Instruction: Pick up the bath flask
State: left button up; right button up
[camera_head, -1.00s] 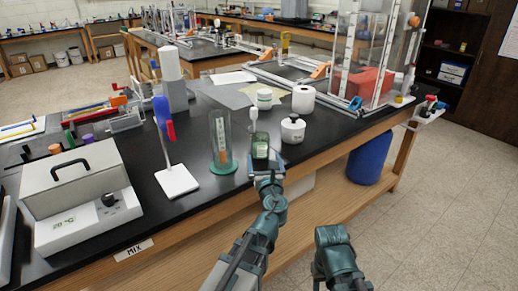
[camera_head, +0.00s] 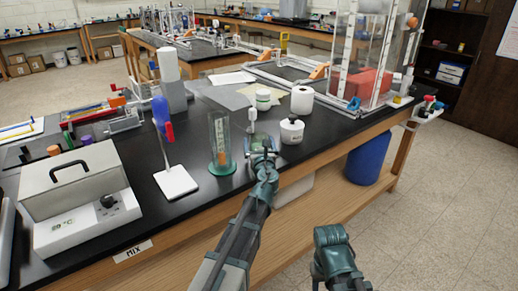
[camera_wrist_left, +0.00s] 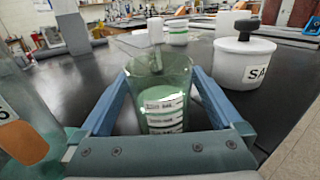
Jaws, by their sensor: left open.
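The bath flask appears to be the clear, green-tinted glass vessel (camera_wrist_left: 160,95) with a white lined label, upright on the black bench. In the head view the vessel (camera_head: 259,139) is mostly hidden behind my left gripper (camera_head: 262,153). In the left wrist view my left gripper (camera_wrist_left: 160,112) is open, with one blue finger on each side of the vessel. The vessel's lower part is between the fingers, and I cannot tell whether they touch it. Only a link of my right arm shows in the head view, not its fingers.
A tall glass cylinder on a green base (camera_head: 220,145) stands close on the left. A white lidded pot (camera_head: 292,130) stands close on the right. Behind are a white-capped jar (camera_head: 263,98) and a paper roll (camera_head: 302,99). A stand with a white base (camera_head: 176,181) is farther left.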

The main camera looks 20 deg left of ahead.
pick_arm(q)
jog(key=x, duration=0.2)
jog(key=shift+w+a, duration=0.1)
jog(key=shift+w, duration=0.25)
jog(key=shift+s, duration=0.1)
jog(key=shift+c, duration=0.3)
jog(key=c, duration=1.3)
jog(key=shift+c, duration=0.2)
jog(key=shift+r, duration=0.15)
